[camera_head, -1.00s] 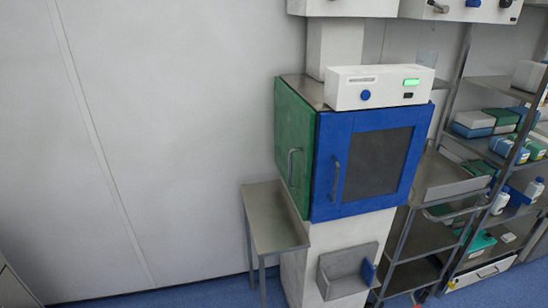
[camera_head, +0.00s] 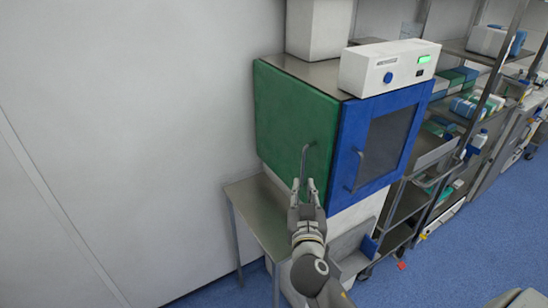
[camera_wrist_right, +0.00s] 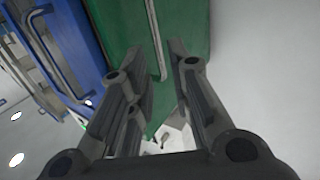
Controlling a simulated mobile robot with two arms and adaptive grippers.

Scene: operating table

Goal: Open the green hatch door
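The green hatch door (camera_head: 285,112) is the left face of a cabinet and looks shut. Its metal bar handle (camera_head: 304,160) stands upright near the door's right edge. My right gripper (camera_head: 304,184) is open just below the handle in the head view. In the right wrist view the green door (camera_wrist_right: 120,22) fills the upper middle, and its handle (camera_wrist_right: 155,35) runs down toward the gap between the open fingers of my right gripper (camera_wrist_right: 155,72). The gripper holds nothing, and I cannot tell whether it touches the handle. My left gripper is not in view.
A blue door (camera_head: 350,130) with a window and handle adjoins the green one on the right. A white control box (camera_head: 385,66) sits on top. A small metal table (camera_head: 245,200) stands below the green door. Metal shelves (camera_head: 450,120) are at right. The wall side at left is clear.

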